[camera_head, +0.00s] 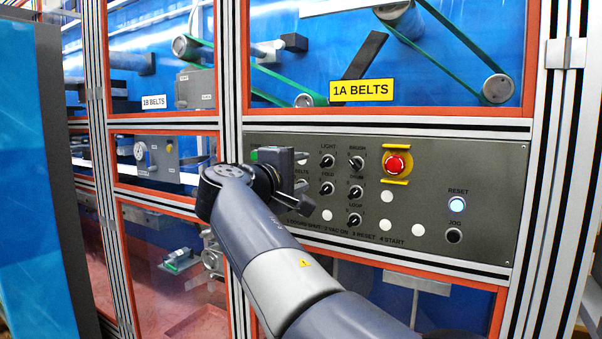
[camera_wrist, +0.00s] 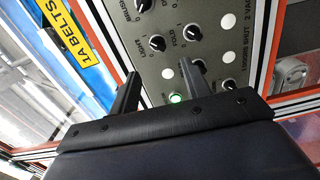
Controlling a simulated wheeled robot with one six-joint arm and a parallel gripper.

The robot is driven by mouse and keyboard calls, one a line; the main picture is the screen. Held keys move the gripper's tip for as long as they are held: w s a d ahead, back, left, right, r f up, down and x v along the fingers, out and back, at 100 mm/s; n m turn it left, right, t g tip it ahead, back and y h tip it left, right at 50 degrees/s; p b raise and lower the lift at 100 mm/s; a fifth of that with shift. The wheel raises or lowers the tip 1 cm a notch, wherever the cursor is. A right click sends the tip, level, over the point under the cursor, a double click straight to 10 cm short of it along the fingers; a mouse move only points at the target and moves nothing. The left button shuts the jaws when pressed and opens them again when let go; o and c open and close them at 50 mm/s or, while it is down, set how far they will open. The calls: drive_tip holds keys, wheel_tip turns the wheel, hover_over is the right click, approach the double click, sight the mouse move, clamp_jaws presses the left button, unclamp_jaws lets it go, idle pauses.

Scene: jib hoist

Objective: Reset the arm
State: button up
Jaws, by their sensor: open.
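My arm reaches up from the bottom of the head view toward a grey control panel (camera_head: 460,165). My gripper (camera_head: 304,182) is at the panel's left part, in front of the switches there, and hides some of them. In the wrist view my gripper (camera_wrist: 165,85) shows two dark fingers spread apart with nothing between them. A lit green button (camera_wrist: 177,98) on the panel shows between and below the fingertips. I cannot tell whether the fingers touch the panel.
The panel carries several black knobs (camera_head: 355,192), a red emergency stop (camera_head: 397,165) on yellow, a lit RESET button (camera_head: 456,205) and a black JOG button (camera_head: 454,236). Orange-edged windows with belts (camera_head: 464,62) surround it. A blue panel (camera_head: 35,190) stands close at the left.

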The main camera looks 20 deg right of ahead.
sight(326, 163)
drive_tip(key=p+x, duration=0.1)
drive_tip(key=x, duration=1)
drive_tip(key=shift+r+p, duration=0.2)
drive_tip(key=shift+p, duration=0.15)
drive_tip(key=shift+s, duration=0.1)
drive_tip(key=shift+f, duration=0.1)
